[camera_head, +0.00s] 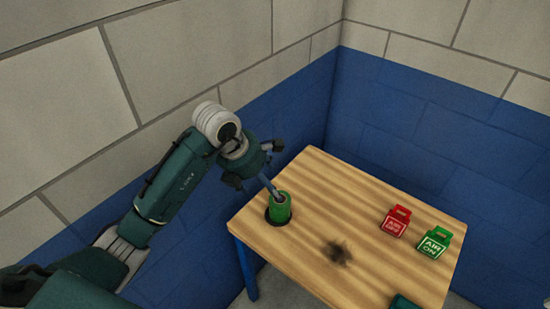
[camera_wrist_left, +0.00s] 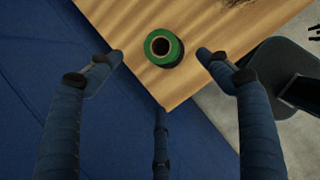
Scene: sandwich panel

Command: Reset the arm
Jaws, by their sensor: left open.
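My left gripper (camera_head: 268,182) reaches down over the left corner of the wooden table. A green cylinder (camera_head: 279,210) with a dark round base stands upright there, just below the fingers. In the left wrist view the fingers of my left gripper (camera_wrist_left: 160,58) are spread wide and nothing is held between them. The green cylinder (camera_wrist_left: 174,52) shows from above there, with a dark hollow centre, beyond the gap between the fingertips. I cannot tell whether a finger touches it.
The wooden table (camera_head: 310,185) carries a red box (camera_head: 396,221) marked AIR OFF and a green box (camera_head: 434,243) marked AIR ON at right. A dark smudge (camera_head: 338,253) marks its middle. A dark green piece (camera_head: 404,302) shows at the bottom edge. Walls stand close behind.

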